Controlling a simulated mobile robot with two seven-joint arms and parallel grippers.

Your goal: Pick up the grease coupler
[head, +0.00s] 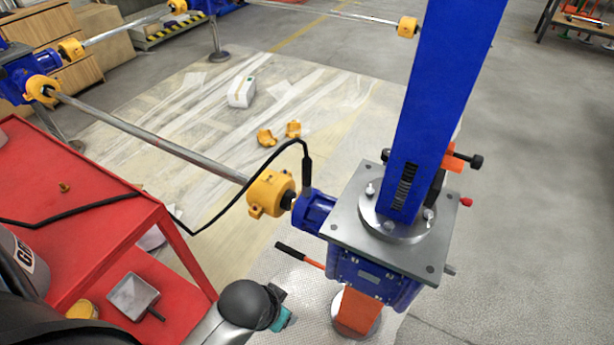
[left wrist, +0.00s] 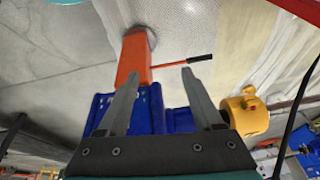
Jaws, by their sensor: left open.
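A small brass-coloured fitting (head: 64,187) stands on the red cart's top, and a black hose (head: 235,188) ends in a black connector (head: 306,172) at the blue motor; I cannot tell whether either is the coupler. My left gripper (left wrist: 155,80) is open in the left wrist view, with nothing seen between its fingers. Beyond the fingers are the blue gearbox (left wrist: 152,112) and an orange block (left wrist: 134,60). In the head view its teal body (head: 284,320) shows low, between cart and jack. My right gripper is not in view.
The red cart (head: 100,237) fills the left, with a grey scoop (head: 133,297) on its lower shelf. The screw jack's blue column (head: 440,95) and steel plate (head: 345,222) block the right. A red lever with black handle (head: 292,253) sticks out beside the gearbox.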

